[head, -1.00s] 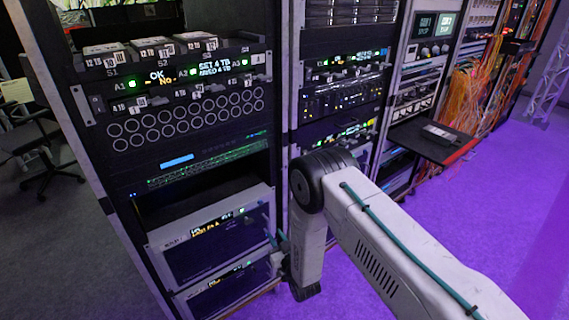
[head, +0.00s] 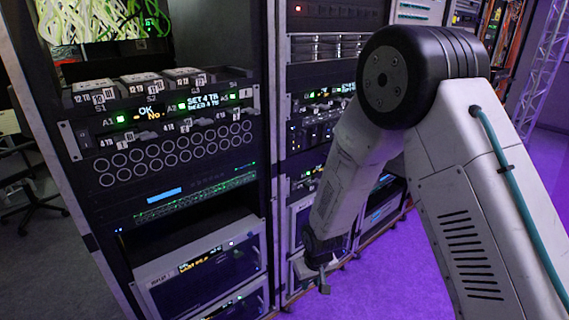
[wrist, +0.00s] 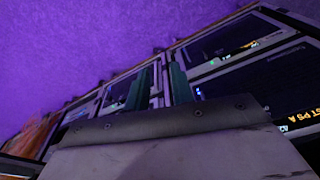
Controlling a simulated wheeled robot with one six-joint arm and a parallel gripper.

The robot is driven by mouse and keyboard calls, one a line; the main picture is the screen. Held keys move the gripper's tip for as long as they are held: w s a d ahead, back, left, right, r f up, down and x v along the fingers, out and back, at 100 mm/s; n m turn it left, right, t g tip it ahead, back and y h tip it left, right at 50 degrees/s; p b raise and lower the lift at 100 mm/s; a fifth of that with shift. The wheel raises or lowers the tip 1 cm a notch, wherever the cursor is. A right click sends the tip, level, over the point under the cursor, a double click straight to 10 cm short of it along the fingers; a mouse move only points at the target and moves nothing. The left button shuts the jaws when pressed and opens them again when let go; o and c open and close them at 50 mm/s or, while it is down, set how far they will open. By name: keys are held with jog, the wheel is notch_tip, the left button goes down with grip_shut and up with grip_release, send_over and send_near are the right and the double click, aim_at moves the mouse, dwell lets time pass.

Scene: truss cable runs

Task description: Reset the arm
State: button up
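My gripper (head: 322,280) hangs low at the end of my grey arm, in front of the lower part of the middle rack. Nothing shows in its grasp. In the wrist view its two teal fingers (wrist: 160,86) stand apart with a gap between them, and rack fronts show behind. My arm rises from the gripper to a large black elbow joint, then comes down toward the lower right of the head view. The arm covers part of the middle rack and what lies behind it.
The left rack (head: 95,240) holds a panel of round ports (head: 175,152), small lit displays and lower boxes with dark fronts (head: 205,270). An office chair (head: 30,185) stands at the far left. Purple-lit floor (head: 385,285) is open right of the gripper. A metal truss (head: 540,70) stands at the far right.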

jog(key=s+d+r+m, duration=0.1)
jog(key=s+d+r, duration=0.5)
jog(key=s+r, duration=0.3)
jog(key=s+d+r+m, duration=0.1)
jog(key=s+d+r, duration=0.5)
jog(key=s+r, duration=0.4)
jog(key=s+d+r+m, duration=0.2)
jog(key=s+d+r, duration=0.5)
jog(key=r, duration=1.1)
jog(key=shift+s+h, duration=0.3)
jog(key=shift+s, duration=0.85)
jog(key=shift+r, duration=0.1)
